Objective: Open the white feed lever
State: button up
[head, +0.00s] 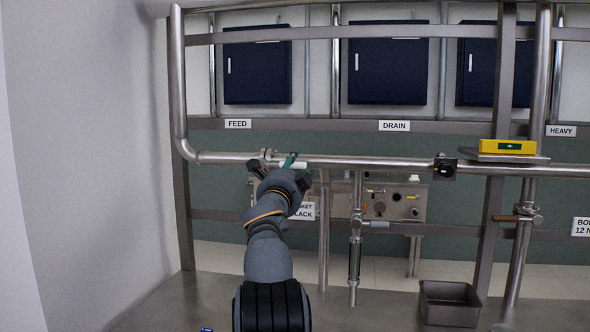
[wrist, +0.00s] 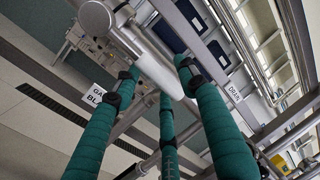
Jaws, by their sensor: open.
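The white feed lever (head: 294,165) shows in the head view as a short white bar along the steel pipe, right of the valve (head: 267,155) below the FEED label (head: 238,124). My gripper (head: 279,166) is at the lever and partly hides the valve. In the wrist view my gripper's green fingers (wrist: 156,80) are spread open. The white lever (wrist: 163,76) passes between the fingertips, with fingers on both sides of it. Whether any finger touches it I cannot tell.
The horizontal pipe (head: 380,163) runs across behind my arm. A vertical pipe with a fitting (head: 355,225) hangs to the right, before a control panel (head: 400,200). A dark bin (head: 449,304) stands at the lower right. A yellow device (head: 508,147) sits on a shelf.

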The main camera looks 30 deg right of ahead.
jog(key=shift+s+a, duration=0.1)
jog(key=v, duration=1.1)
jog(key=shift+s+a, duration=0.25)
jog(key=shift+f, duration=0.1)
jog(key=x, duration=1.1)
jog(key=shift+w+d, duration=0.1)
jog(key=shift+d, duration=0.05)
jog(key=shift+w+d, duration=0.2)
jog(key=shift+w, duration=0.1)
jog(key=shift+r, duration=0.25)
jog(key=shift+s+a, duration=0.1)
